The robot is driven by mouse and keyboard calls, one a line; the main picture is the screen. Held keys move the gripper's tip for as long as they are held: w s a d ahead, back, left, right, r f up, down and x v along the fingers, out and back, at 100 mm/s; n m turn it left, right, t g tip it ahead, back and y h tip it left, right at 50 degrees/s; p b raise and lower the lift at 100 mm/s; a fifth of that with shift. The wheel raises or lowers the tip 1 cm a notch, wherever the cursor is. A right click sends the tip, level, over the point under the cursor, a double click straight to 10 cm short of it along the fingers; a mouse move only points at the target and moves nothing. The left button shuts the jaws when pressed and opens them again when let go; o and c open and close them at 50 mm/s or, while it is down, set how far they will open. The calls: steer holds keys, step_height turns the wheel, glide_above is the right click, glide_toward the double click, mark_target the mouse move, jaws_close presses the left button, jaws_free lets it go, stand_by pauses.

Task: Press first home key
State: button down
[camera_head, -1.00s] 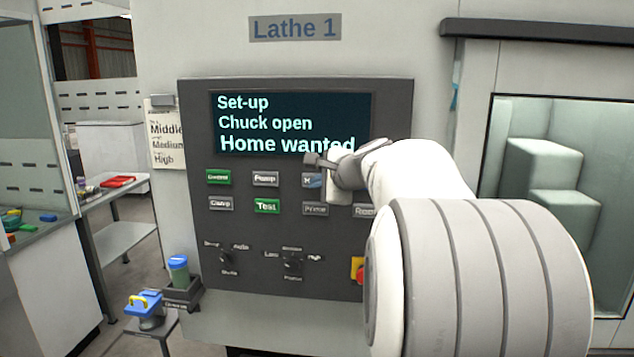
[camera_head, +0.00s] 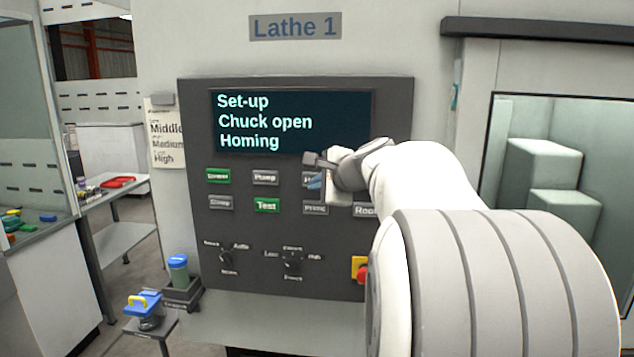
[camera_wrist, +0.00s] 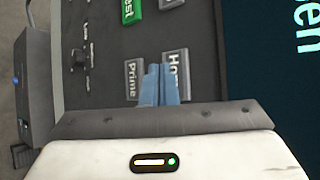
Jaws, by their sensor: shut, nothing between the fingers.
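The grey Home key (camera_wrist: 174,70) is on the dark control panel (camera_head: 300,230) of Lathe 1. In the wrist view only its first letters show, and the blue fingertips cover part of it. My gripper (camera_wrist: 160,72) is shut and empty, its fingertips at the edge of the Home key beside the Prime key (camera_wrist: 133,78). Whether the tips touch the key cannot be told. In the head view my gripper (camera_head: 315,182) hides most of the Home key. The screen (camera_head: 290,122) reads "Set-up", "Chuck open", "Homing".
Nearby keys include the lit green Test key (camera_head: 267,205) and the Pump key (camera_head: 265,178). Rotary knobs (camera_head: 292,262) sit lower on the panel, with a red stop button (camera_head: 362,274) at lower right.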

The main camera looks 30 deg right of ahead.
steer(key=s+a, duration=0.1)
steer(key=s, duration=0.1)
steer(key=s+a+b, duration=0.1)
steer(key=s, duration=0.1)
steer(key=shift+a, duration=0.4)
stand_by(0.5)
steer(key=s+a+f+n+g+y, duration=0.1)
steer(key=s+a+f+n+g, duration=0.5)
steer(key=s+a+f+n, duration=0.65)
steer(key=s+a+f+n+g+h, duration=0.2)
steer(key=s+a+f+n+g, duration=0.1)
steer(key=s+f+n, duration=0.5)
steer(key=s+f+g, duration=0.1)
steer(key=s+f, duration=0.2)
steer(key=f, duration=0.1)
steer(key=shift+s, duration=0.35)
stand_by(1.6)
